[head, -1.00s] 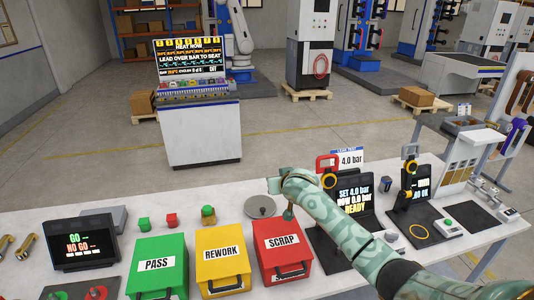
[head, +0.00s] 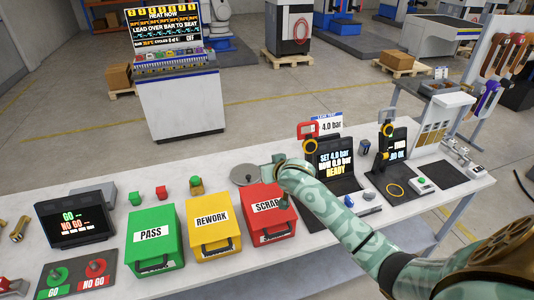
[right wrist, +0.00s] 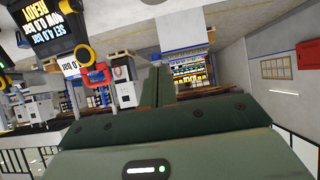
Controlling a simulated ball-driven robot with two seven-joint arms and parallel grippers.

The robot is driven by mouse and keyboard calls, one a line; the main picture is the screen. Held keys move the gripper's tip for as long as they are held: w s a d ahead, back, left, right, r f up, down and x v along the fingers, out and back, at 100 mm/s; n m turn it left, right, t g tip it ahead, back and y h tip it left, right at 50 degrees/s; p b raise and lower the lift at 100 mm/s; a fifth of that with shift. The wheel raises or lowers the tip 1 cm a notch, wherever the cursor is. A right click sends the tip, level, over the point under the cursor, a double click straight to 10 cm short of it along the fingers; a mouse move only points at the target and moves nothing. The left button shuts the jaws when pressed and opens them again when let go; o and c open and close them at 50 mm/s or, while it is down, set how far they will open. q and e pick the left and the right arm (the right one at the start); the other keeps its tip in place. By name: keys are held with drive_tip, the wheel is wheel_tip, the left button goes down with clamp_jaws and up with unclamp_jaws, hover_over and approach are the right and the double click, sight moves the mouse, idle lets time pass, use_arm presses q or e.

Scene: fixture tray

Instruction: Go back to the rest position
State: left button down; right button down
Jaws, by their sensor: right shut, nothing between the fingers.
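My right arm (head: 345,225) comes in from the right in the head view, with its forearm over the table. My right gripper (head: 283,201) hangs above the red SCRAP box (head: 265,226) and hides part of its label. In the right wrist view its two fingers (right wrist: 165,88) lie together, shut with nothing between them. Whether the fingertips touch the box cannot be told. My left gripper is not in view.
The yellow REWORK box (head: 213,222) and green PASS box (head: 153,240) stand to the left. The leak test stand (head: 335,165) stands just beyond my forearm. A round grey plate (head: 246,174) lies behind the boxes. The go/no-go screen (head: 75,218) is far left.

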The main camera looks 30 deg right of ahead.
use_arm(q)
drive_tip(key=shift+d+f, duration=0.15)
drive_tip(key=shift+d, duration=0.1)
use_arm(e)
drive_tip(key=shift+s+a+f, duration=0.15)
drive_tip(key=shift+s+a, duration=0.15)
drive_tip(key=shift+s, duration=0.3)
